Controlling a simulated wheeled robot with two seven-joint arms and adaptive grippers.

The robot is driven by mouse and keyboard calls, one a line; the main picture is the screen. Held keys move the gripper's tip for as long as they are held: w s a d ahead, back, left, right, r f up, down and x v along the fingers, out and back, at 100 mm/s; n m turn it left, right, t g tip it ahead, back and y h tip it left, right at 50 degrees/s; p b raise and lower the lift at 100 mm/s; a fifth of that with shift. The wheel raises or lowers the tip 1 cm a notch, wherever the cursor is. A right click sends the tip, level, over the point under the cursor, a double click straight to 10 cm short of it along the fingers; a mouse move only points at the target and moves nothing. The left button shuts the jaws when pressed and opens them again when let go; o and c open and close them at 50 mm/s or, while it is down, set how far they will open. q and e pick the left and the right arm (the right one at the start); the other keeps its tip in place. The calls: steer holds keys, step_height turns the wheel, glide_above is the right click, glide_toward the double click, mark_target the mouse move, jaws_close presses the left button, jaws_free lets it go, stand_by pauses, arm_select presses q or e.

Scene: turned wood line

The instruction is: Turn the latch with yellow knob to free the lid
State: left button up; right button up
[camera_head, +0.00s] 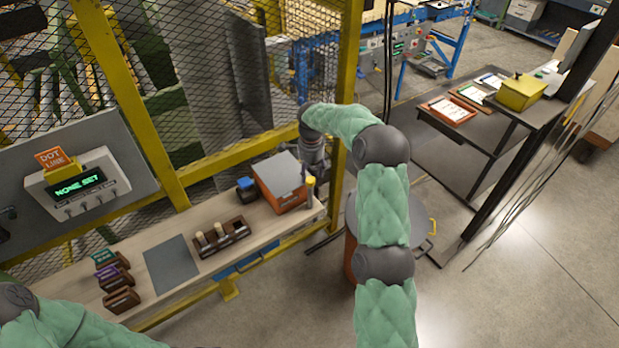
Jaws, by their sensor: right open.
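An orange box (283,196) with a flat grey lid (281,172) stands at the right end of the wooden workbench. The lid lies closed on it. A latch with a yellow knob (310,181) sits at the box's right side. My right gripper (314,168) points down just above and behind the knob. It is open, and I cannot tell whether its fingers touch the knob. My left arm shows only at the lower left corner, and its gripper is out of view.
A small blue item (246,187) stands left of the box. A dark rack with pegs (221,238), a grey mat (171,264) and several small holders (112,278) lie farther left. A yellow-framed mesh fence (348,80) stands behind, close to my right arm. A round bin is below that arm.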

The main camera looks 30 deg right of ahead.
mark_target(310, 180)
steer(key=shift+f, duration=2)
steer(key=c, duration=1.1)
